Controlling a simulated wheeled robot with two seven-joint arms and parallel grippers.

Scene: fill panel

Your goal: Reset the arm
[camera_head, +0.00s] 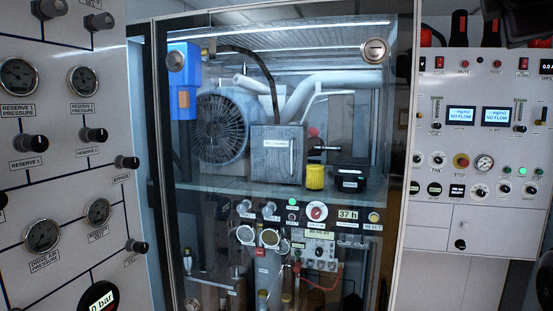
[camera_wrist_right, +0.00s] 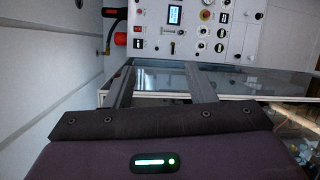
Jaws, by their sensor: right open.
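My right gripper (camera_wrist_right: 157,70) shows in the right wrist view. Its two dark fingers are spread wide with nothing between them. Beyond the fingers lies a glass-like panel edge, and a white control panel (camera_wrist_right: 213,45) stands farther back. In the head view a dark shape at the top right corner may be part of my right arm; I cannot tell for sure. My left gripper is not in view.
In the head view a glass-fronted cabinet (camera_head: 345,205) with a compressor unit (camera_head: 277,155) stands in the middle. A gauge panel (camera_head: 60,180) is close on the left. A white control panel (camera_head: 495,222) with two small screens is on the right.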

